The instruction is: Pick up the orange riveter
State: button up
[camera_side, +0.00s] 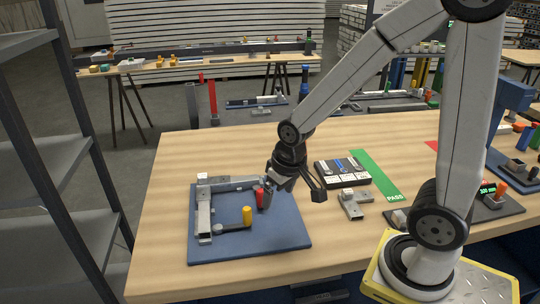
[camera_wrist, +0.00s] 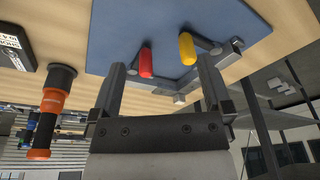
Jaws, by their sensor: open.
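The orange riveter (camera_wrist: 50,105), an orange and black cylindrical tool, shows in the wrist view at the left. The picture is upside down there, and the tool stands upright on the table beside the black case. I cannot make it out in the side view, where my arm may hide it. My gripper (camera_side: 293,195) is over the table by the right edge of the blue mat in the side view. In the wrist view my gripper (camera_wrist: 162,75) has its two fingers wide apart with nothing between them. The riveter is outside the fingers.
A blue mat (camera_side: 285,232) carries a metal corner frame (camera_side: 204,215) with a red-handled clamp (camera_side: 260,197) and a yellow-handled clamp (camera_side: 247,215). A black case (camera_side: 330,181), a green PASS strip (camera_side: 374,172) and a metal bracket (camera_side: 351,208) lie to the right. The table's front left is clear.

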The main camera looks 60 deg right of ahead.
jog(key=w+d+r+m+g, duration=0.1)
jog(key=w+d+r+m, duration=0.3)
jog(key=d, duration=0.3)
jog(key=w+d+r+m, duration=0.2)
jog(key=w+d+m, duration=0.3)
jog(key=w+d, duration=0.15)
jog(key=d+r+m, duration=0.2)
jog(key=d, duration=0.2)
jog(key=d+r+m+g, duration=0.1)
jog(key=d+m, duration=0.1)
jog(key=d, duration=0.3)
jog(key=d+r+m, duration=0.2)
jog(key=d, duration=0.3)
jog(key=shift+w+d+r+m, duration=0.1)
jog(key=shift+d+r+m, duration=0.1)
jog(key=shift+r+m, duration=0.15)
jog(key=shift+d+r+m, duration=0.15)
jog(key=shift+d+m, duration=0.1)
jog(key=shift+d, duration=0.15)
jog(key=shift+f, duration=1.35)
jog(key=shift+f, duration=0.15)
jog(key=shift+f, duration=2.45)
